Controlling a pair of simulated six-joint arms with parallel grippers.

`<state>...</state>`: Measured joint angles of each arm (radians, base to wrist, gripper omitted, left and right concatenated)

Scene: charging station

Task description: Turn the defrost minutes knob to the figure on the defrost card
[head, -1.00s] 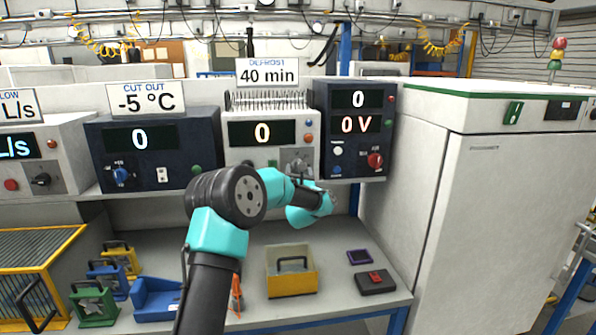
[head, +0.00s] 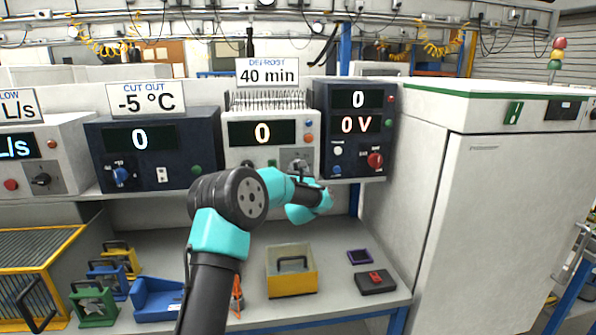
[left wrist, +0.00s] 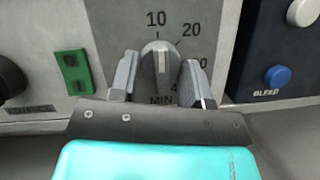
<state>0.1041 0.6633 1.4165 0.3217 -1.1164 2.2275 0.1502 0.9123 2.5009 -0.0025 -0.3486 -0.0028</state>
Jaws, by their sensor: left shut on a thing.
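The defrost card (head: 267,75) reads 40 min and stands on top of the white defrost unit (head: 236,156). The unit's display (head: 262,133) shows 0. The grey minutes knob (left wrist: 161,58) sits on the unit's front panel, with a pale pointer line facing up, roughly between 10 and 20. Its scale shows 10 and 20, with further figures partly hidden by a finger. My left gripper (left wrist: 160,80) is shut on the knob, one finger on each side; in the head view the gripper (head: 300,172) is partly hidden by its own wrist. My right gripper is not in view.
A green switch (left wrist: 73,72) lies left of the knob. The dark volt unit (head: 354,100) stands close on the right, with a blue bleed button (left wrist: 278,77). The cut-out unit (head: 205,135) is on the left. A yellow bin (head: 291,285) stands on the bench below.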

